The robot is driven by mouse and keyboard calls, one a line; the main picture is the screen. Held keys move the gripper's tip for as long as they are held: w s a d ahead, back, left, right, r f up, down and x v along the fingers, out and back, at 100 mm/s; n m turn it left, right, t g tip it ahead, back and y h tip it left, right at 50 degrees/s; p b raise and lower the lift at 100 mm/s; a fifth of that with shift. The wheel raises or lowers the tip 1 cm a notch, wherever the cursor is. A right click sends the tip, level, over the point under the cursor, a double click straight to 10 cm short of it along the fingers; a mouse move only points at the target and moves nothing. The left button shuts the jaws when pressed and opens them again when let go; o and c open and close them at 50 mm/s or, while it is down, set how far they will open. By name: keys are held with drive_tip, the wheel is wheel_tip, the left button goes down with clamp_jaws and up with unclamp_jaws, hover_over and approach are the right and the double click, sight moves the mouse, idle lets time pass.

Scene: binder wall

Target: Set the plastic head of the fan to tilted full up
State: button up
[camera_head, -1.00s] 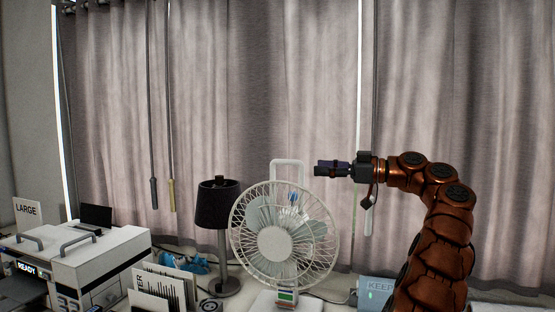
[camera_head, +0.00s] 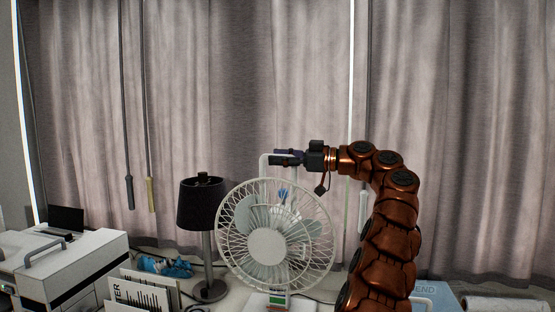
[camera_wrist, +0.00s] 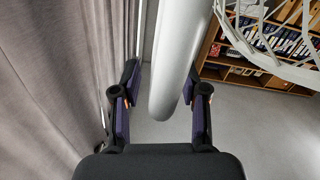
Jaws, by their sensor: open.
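The white fan (camera_head: 267,246) stands on the table with its round caged plastic head facing the head camera, close to upright. A white loop handle (camera_head: 263,170) rises behind and above the cage. My gripper (camera_head: 282,158) is at the top of this handle, reaching in from the right. In the wrist view my gripper (camera_wrist: 161,78) is open, with a thick white bar of the handle (camera_wrist: 176,60) running between its fingers. No clear grip on the bar shows. The fan's cage (camera_wrist: 285,35) shows at the upper right of the wrist view. The fan's tilt joint is hidden.
A black-shaded lamp (camera_head: 201,204) stands close left of the fan. A white printer-like box (camera_head: 75,262) and a paper stand (camera_head: 140,292) are further left. Grey curtains (camera_head: 230,80) hang close behind. A light blue box (camera_head: 437,296) is at lower right.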

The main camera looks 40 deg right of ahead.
drive_tip(key=shift+w+a, duration=0.25)
drive_tip(key=shift+w, duration=0.05)
drive_tip(key=shift+c, duration=0.2)
clamp_jaws()
